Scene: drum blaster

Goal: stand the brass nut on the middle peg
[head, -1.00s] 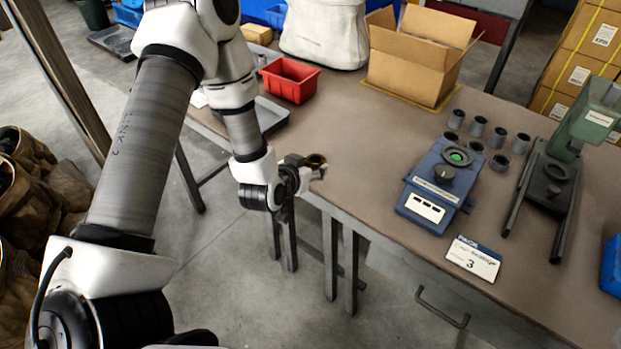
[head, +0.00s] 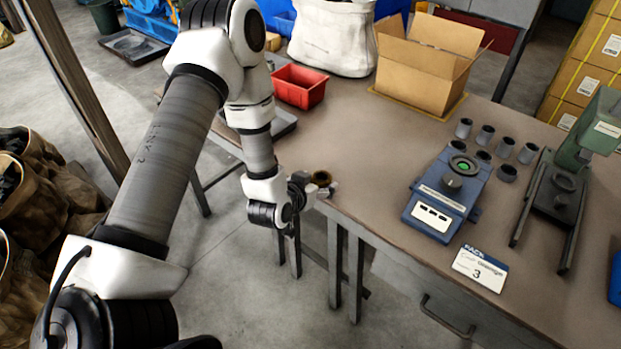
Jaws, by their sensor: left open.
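My left gripper (head: 322,190) is at the near left edge of the workbench, at the end of the arm from the left. It is open and small in view. A dark brass-coloured ring (head: 321,178), which looks like the brass nut, shows right at its fingertips. I cannot tell whether it touches the fingers or what it rests on. I cannot make out the middle peg or any row of pegs. My right gripper is not in view.
The workbench (head: 375,160) is bare in the middle. A red bin (head: 299,86) and an open cardboard box (head: 425,70) stand at the back. A blue device (head: 446,195), several grey cups (head: 505,148), a dark stand (head: 548,198) and a card (head: 480,268) are at the right.

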